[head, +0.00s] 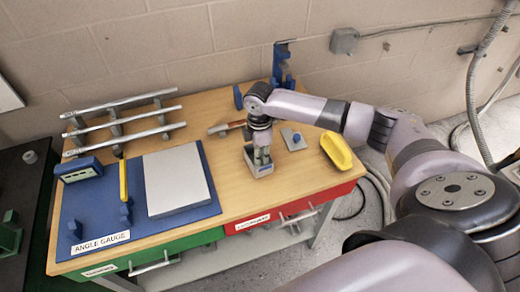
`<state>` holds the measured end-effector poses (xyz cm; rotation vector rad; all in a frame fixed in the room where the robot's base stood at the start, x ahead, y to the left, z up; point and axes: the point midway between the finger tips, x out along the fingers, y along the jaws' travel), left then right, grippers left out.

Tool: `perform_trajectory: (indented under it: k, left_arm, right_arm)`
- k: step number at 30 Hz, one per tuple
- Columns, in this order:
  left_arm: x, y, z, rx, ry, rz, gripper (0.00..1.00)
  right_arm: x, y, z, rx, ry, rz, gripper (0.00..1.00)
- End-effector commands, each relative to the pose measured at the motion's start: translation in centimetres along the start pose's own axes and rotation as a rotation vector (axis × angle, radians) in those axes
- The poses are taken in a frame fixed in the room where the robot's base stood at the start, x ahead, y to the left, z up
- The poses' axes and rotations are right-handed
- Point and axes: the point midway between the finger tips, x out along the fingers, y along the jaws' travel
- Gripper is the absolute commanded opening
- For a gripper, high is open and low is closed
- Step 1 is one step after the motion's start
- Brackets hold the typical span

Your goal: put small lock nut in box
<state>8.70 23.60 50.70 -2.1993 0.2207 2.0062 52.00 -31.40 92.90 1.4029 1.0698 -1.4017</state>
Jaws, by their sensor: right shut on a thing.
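A small grey open-topped box (260,169) stands on the right part of the wooden workbench. My right gripper (262,158) points down with its fingertips at the box, over or inside its opening. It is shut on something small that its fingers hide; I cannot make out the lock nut. My left gripper is not in the picture.
A grey plate with a blue knob (293,138) and a yellow case (336,151) lie right of the box. A blue angle gauge board (140,222) with a grey slab (178,180) fills the left. Metal rods (122,123) lie behind. A blue stand (282,65) is at the back.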

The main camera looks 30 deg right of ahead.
Motion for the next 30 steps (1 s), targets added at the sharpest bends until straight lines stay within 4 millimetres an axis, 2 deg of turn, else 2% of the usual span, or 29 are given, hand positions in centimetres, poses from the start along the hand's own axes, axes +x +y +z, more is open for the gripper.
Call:
perform_trajectory:
  k: [15, 26, 27, 30]
  left_arm:
    - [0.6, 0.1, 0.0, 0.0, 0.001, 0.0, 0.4]
    - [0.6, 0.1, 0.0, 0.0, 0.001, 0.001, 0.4]
    - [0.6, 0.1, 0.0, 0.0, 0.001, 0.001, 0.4]
    - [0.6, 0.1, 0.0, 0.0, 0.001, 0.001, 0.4]
  right_arm:
    - [3.0, -0.9, -0.4, 0.004, 0.0, -0.001, 0.0]
    - [3.3, -0.9, -0.4, 0.005, 0.0, 0.0, 0.0]
    - [3.3, -0.9, -0.4, 0.005, 0.0, 0.0, 0.23]
    - [3.2, -0.9, -0.4, 0.005, 0.0, 0.0, 0.29]
